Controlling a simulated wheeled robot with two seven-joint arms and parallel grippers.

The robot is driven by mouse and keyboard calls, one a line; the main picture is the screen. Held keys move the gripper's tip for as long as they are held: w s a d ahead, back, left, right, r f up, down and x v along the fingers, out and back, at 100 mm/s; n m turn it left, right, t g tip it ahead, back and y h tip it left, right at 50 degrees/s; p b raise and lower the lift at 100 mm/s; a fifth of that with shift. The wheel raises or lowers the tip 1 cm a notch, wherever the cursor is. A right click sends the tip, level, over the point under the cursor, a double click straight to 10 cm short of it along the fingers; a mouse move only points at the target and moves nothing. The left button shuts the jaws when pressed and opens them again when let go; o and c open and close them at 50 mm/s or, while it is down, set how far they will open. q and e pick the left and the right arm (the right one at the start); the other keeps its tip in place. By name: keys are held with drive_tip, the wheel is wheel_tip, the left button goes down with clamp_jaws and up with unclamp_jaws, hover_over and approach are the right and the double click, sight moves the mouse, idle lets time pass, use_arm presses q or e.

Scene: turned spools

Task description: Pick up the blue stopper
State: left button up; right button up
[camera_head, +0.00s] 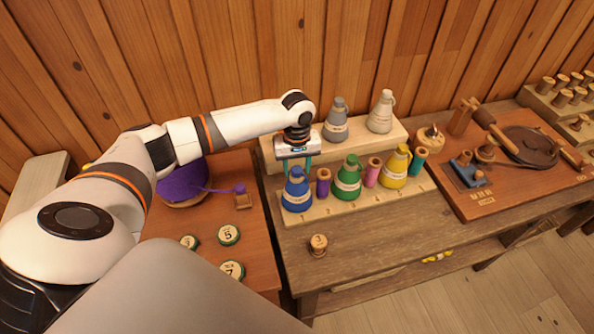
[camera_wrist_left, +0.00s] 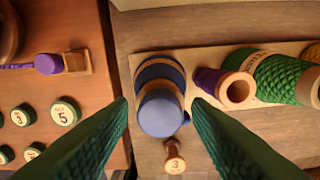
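The blue stopper (camera_head: 296,194) is a cone with a pale label band, upright at the left end of the front row of the pale wooden rack (camera_head: 330,210). My left gripper (camera_head: 297,166) points down over it, its two teal fingers apart beside the narrow top. In the left wrist view the blue stopper (camera_wrist_left: 160,112) shows between the two open fingertips (camera_wrist_left: 160,102), with gaps on both sides. Nothing is held. I cannot tell how far the fingertips reach below its top. My right gripper is not in view.
A purple spool (camera_head: 323,183) and a green cone (camera_head: 347,180) stand close to the right. A grey cone (camera_head: 336,122) stands on the raised step behind. A small wooden peg (camera_head: 318,245) stands in front, with bare tabletop around it.

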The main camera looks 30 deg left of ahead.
use_arm(q)
drive_tip(key=c, duration=0.8)
drive_tip(key=shift+o, duration=0.2)
drive_tip(key=shift+r, duration=0.15)
